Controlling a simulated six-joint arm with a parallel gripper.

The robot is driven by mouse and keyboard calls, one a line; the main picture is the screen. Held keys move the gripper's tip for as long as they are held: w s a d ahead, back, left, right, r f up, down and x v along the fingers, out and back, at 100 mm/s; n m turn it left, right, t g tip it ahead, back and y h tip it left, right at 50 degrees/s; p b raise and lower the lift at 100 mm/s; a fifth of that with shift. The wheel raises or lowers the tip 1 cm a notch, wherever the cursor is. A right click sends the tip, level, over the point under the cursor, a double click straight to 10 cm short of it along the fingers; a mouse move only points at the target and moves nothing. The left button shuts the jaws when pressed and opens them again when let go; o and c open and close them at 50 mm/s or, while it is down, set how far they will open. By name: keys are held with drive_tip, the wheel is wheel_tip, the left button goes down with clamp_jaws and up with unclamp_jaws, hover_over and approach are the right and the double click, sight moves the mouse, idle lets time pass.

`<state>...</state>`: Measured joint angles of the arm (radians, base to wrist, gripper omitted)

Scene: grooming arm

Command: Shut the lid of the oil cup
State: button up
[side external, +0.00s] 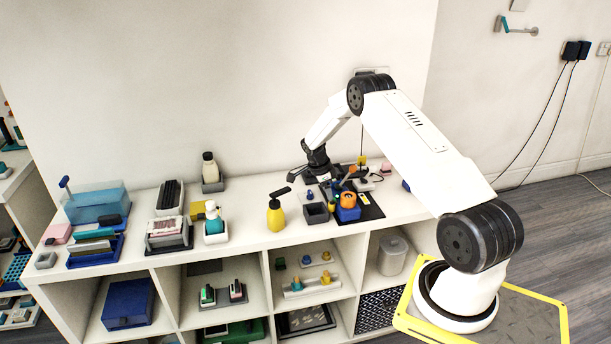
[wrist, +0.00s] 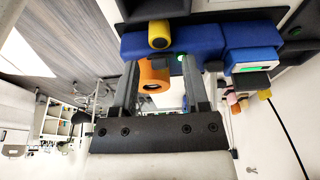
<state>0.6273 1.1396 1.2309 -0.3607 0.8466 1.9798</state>
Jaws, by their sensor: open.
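My gripper (wrist: 161,66) is open, its two dark fingers apart. In the wrist view an orange piece with a dark round hole (wrist: 154,78) shows between the fingers, close to the left one; I cannot tell whether they touch. A blue block (wrist: 200,40) with a yellow round part (wrist: 159,34) lies just beyond the fingertips. In the side view my gripper is low over the dark mat (side external: 370,209), near a blue container with an orange top (side external: 347,213). I cannot tell for certain which piece is the oil cup, or how its lid stands.
A dark open box (side external: 316,213) and a yellow spray bottle (side external: 276,216) stand left of the mat. A teal-and-white pump bottle (side external: 215,226) and trays are farther left. The white shelf top (side external: 245,235) has some bare room. The wall is close behind.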

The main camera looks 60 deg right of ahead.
drive_tip(key=v, duration=0.6)
drive_tip(key=shift+r, duration=0.35)
drive_tip(key=shift+s+d+r+t+y, duration=0.3)
drive_tip(key=shift+s+d+t+y, duration=0.6)
drive_tip(key=shift+t+y, duration=0.2)
drive_tip(key=shift+f, duration=0.1)
drive_tip(key=shift+f, duration=3.85)
clamp_jaws()
